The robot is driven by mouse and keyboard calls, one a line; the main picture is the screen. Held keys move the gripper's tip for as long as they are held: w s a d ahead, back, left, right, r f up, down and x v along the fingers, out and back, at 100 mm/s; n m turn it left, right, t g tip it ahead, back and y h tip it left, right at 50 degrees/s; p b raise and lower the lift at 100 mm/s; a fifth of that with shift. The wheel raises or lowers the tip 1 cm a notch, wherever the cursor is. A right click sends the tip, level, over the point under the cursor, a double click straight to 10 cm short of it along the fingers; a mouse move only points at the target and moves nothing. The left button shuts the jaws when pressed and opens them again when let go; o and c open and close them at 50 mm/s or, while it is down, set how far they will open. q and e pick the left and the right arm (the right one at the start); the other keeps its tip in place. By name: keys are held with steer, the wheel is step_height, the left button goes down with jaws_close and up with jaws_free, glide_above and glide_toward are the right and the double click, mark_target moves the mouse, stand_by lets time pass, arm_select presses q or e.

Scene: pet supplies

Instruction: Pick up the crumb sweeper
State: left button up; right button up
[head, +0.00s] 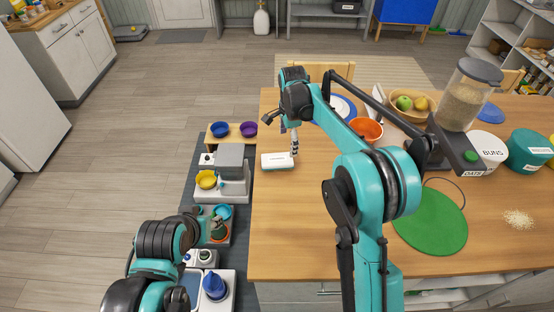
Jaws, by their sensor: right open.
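A small white block-shaped item with a dark stripe, which looks like the crumb sweeper (277,162), lies on the wooden table (330,240) near its left edge. My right gripper (283,136) is open just above and behind it. One finger points down by the item's right end; I cannot tell whether it touches. The other finger sticks out to the left. My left gripper (214,228) is at the lower left, over the pet-supply units beside the table. It is small and partly hidden by its own arm, so its jaws are unclear.
A green round mat (430,222), an orange bowl (367,130), a fruit basket (405,92), a grain dispenser (466,95) and labelled canisters (486,148) stand to the right. Crumbs (519,219) lie at the far right. The table's front middle is clear.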

steer(key=m+g, duration=0.1)
steer(key=m, duration=0.1)
glide_above(277, 158)
steer(key=d, duration=0.1)
step_height(277, 158, down, 4)
steer(key=shift+s+f, duration=0.1)
steer(key=shift+f, duration=0.35)
steer(key=f, duration=0.2)
steer(key=f+b, duration=0.1)
steer(key=f, duration=0.2)
steer(key=a+f, duration=0.1)
steer(key=f, duration=0.1)
steer(key=shift+f+b, duration=0.3)
steer(key=shift+f, duration=0.05)
steer(key=shift+r, duration=0.1)
steer(key=c, duration=1.3)
